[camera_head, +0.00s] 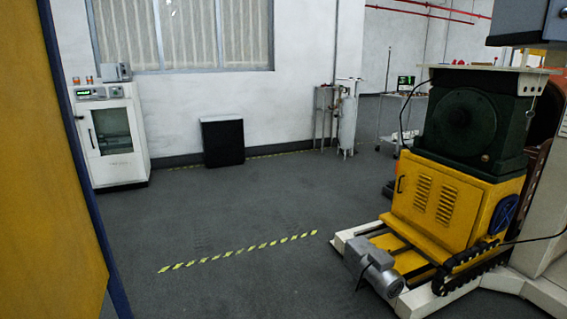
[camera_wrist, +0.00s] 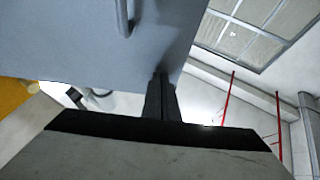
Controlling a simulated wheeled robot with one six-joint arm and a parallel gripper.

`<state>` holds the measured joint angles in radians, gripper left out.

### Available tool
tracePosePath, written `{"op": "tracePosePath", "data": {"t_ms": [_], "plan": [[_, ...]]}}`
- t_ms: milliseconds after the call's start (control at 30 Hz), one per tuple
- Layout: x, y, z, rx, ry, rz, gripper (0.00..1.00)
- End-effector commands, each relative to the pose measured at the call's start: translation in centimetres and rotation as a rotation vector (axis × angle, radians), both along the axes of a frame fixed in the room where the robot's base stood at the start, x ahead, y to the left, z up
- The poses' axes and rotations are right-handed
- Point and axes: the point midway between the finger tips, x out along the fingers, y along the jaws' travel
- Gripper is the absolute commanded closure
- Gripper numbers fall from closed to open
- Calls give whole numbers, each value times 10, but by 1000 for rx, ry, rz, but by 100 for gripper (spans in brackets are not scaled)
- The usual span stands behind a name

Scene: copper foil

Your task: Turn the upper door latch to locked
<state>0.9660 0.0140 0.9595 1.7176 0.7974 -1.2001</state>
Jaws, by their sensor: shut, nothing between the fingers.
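In the wrist view my gripper (camera_wrist: 160,85) is shut and empty, with its dark fingers together in front of a blue-grey panel (camera_wrist: 70,45). I cannot tell whether the fingertips touch the panel. A grey bar-like handle (camera_wrist: 122,15) stands out from the panel at the top edge, up and left of the fingertips, and is cut off by the frame. I cannot tell whether it is the upper door latch or which way it is turned. In the head view a grey box (camera_head: 518,22) shows at the top right, partly cut off. My gripper is not visible there.
In the head view a yellow-and-green machine (camera_head: 440,190) stands at right, with a grey motor (camera_head: 378,272) low in front. A yellow panel (camera_head: 50,170) fills the left edge. A white cabinet (camera_head: 110,135) stands by the wall. The middle floor (camera_head: 240,215) is clear.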

Motion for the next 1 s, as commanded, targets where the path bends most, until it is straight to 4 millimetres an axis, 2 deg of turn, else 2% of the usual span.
{"op": "tracePosePath", "data": {"t_ms": [533, 1000], "plan": [[-3, 0, -8, 0, 0, -1, 100], [-47, 1, -7, 0, -1, -2, 100]]}}
